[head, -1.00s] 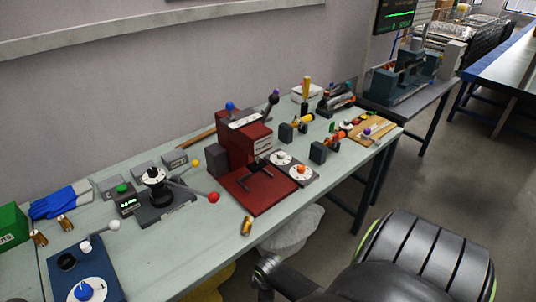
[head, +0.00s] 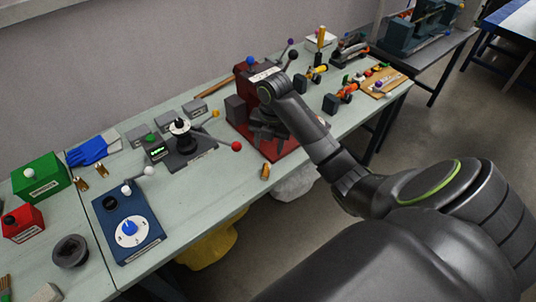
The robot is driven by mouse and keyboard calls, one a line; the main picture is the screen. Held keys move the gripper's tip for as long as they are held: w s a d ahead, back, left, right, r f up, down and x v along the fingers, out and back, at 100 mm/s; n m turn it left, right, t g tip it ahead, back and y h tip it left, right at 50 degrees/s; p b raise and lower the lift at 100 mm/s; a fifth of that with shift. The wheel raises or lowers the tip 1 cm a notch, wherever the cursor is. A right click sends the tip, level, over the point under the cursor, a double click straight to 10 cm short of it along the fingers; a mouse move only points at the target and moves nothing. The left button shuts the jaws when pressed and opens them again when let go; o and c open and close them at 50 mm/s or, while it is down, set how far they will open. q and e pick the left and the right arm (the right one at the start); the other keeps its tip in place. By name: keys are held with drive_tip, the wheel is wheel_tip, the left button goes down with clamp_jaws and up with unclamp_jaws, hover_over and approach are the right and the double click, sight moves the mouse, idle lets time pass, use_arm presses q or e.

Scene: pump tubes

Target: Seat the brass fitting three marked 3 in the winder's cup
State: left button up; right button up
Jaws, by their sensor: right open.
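Two small brass fittings (head: 82,184) and (head: 103,170) stand on the bench at the left, near the green box. A third brass fitting (head: 265,172) is near the bench's front edge, below the red press. I cannot read a number on any of them. A dark device with a white-ringed top and a red-ball lever (head: 183,143) stands mid-bench; it looks like the winder, but I cannot make out its cup. My right gripper (head: 262,131) is open, in front of the red press, above and behind the front fitting, not touching it. My left gripper is out of view.
The red press (head: 239,110) stands close behind my right gripper. A blue dial box (head: 128,227), green box (head: 40,176) and red box (head: 22,222) are at the left. Small valves and a wooden board (head: 384,84) are at the right. The bench front between dial box and fitting is clear.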

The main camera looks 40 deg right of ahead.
drive_tip(key=r+n, duration=0.1)
drive_tip(key=r, duration=0.1)
drive_tip(key=b, duration=1.3)
approach(265, 175)
drive_tip(key=f, duration=0.5)
drive_tip(key=shift+w+a, duration=0.15)
drive_tip(key=shift+w, duration=0.05)
drive_tip(key=shift+f+b, duration=0.95)
drive_tip(key=shift+f, duration=0.05)
drive_tip(key=shift+w+f, duration=0.15)
drive_tip(key=shift+f, duration=1.05)
clamp_jaws()
